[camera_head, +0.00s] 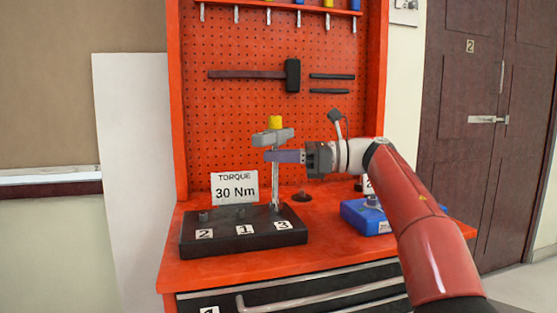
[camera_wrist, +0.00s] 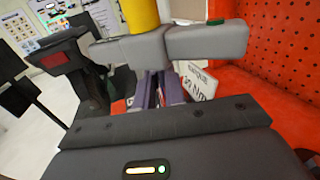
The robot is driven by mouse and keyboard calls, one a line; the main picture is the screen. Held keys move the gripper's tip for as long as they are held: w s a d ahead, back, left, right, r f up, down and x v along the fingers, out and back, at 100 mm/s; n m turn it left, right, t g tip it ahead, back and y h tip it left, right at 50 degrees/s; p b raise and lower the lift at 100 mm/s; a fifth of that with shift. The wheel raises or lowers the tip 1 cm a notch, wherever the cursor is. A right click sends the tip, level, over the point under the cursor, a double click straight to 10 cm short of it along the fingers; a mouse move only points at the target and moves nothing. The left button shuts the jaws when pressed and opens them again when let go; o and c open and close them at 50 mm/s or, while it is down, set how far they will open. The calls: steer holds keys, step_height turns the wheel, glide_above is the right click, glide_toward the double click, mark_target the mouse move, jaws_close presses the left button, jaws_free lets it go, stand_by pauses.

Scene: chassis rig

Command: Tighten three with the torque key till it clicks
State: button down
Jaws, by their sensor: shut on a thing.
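The torque key (camera_head: 273,136) stands upright with a yellow top and a grey crossbar. Its shaft runs down to the fastener place marked 3 on the black block (camera_head: 215,245). The block's labels read 2, 1, 3 from left to right, with bolt heads at 2 and 1. My gripper (camera_head: 278,156) comes from the right and is shut on the key just below the crossbar. In the wrist view the crossbar (camera_wrist: 140,48) spans above my purple fingers (camera_wrist: 165,90), with a small green patch at its right end. The key's lower tip is too small to judge its seating.
A sign (camera_head: 235,188) reading "TORQUE 30 Nm" stands behind the block. A blue case (camera_head: 366,217) sits right on the red bench (camera_head: 330,252). The pegboard (camera_head: 240,130) behind carries a hammer (camera_head: 291,76), bars and a tool rack. Free bench lies between block and case.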

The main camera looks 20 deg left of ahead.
steer(key=shift+s+m+t+b, duration=0.1)
steer(key=shift+m+t+b, duration=1.2)
steer(key=shift+t+b, duration=1)
steer(key=shift+s+m+t+b, duration=0.1)
steer(key=shift+m+t+b, duration=1.1)
steer(key=shift+t+b, duration=0.65)
steer(key=shift+m+t+b, duration=0.55)
steer(key=shift+m+t, duration=0.05)
steer(key=shift+t, duration=0.05)
steer(key=shift+s+r+m+t+h, duration=0.2)
steer(key=shift+m+t+h, duration=0.1)
steer(key=shift+t+h, duration=0.1)
steer(key=shift+s+a+f+m+t+h, duration=0.15)
steer(key=shift+m+t+h, duration=0.15)
steer(key=shift+m+t, duration=0.3)
steer(key=shift+w+m+t+h+p, duration=0.2)
steer(key=shift+m+t+h+p, duration=0.3)
steer(key=shift+m+t+h, duration=0.8)
steer(key=shift+t+y, duration=0.3)
steer(key=shift+t, duration=0.1)
steer(key=shift+m+t+h+p, duration=0.3)
steer(key=shift+t+h+p, duration=0.25)
steer(key=shift+p, duration=0.2)
steer(key=shift+m+t+h+p, duration=1.3)
steer(key=shift+t+h+p, duration=0.15)
steer(key=shift+p, duration=2.5)
